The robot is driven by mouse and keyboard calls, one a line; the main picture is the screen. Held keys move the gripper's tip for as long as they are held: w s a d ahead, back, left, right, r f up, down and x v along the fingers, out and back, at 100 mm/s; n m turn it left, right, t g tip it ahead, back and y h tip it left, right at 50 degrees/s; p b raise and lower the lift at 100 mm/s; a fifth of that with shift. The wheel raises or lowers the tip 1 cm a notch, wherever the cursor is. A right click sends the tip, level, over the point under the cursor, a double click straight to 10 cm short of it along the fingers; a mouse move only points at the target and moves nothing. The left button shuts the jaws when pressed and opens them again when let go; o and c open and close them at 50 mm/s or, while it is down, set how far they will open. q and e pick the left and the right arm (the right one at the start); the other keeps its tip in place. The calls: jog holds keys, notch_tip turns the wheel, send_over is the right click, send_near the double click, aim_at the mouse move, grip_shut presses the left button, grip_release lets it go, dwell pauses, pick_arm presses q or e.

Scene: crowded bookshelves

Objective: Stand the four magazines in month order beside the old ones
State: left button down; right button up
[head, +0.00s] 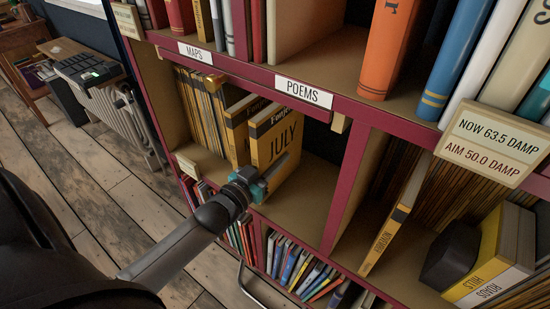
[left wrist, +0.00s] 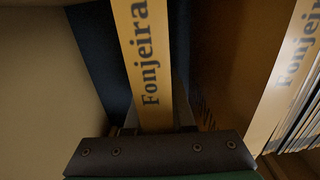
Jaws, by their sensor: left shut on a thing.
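My left gripper (head: 268,178) is shut on the yellow magazine marked JULY (head: 276,138), which stands upright in the compartment under the POEMS label. In the left wrist view its spine, reading Fonjeira (left wrist: 148,55), rises between the fingers. Another yellow magazine (head: 236,135) stands just left of it, with a gap between; its spine also shows in the left wrist view (left wrist: 285,85). Further left is the tight row of old yellow magazines (head: 196,105). A yellow magazine with a dark band (head: 390,232) leans in the right compartment. My right gripper is not in view.
The shelf floor right of JULY is bare up to the red divider (head: 347,185). The right compartment holds a dark block (head: 451,254) and yellow volumes marked ROADS and HILLS (head: 490,262). A damp sign (head: 492,146) hangs at right. Books fill the shelves above and below.

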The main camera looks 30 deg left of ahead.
pick_arm(q)
jog(key=shift+f, duration=0.15)
dwell(0.4)
jog(key=c, duration=0.7)
grip_release()
jog(key=shift+f, duration=0.2)
jog(key=shift+s+r, duration=0.1)
jog(key=shift+s, duration=0.05)
jog(key=shift+s+a+p, duration=0.15)
jog(key=shift+s+p, duration=0.5)
jog(key=shift+s, duration=0.6)
jog(key=shift+s+a+p, duration=0.15)
jog(key=shift+s+p, duration=0.5)
jog(key=shift+s, duration=0.95)
jog(key=shift+s+a+p, duration=0.1)
jog(key=shift+s+p, duration=0.5)
jog(key=shift+s, duration=0.95)
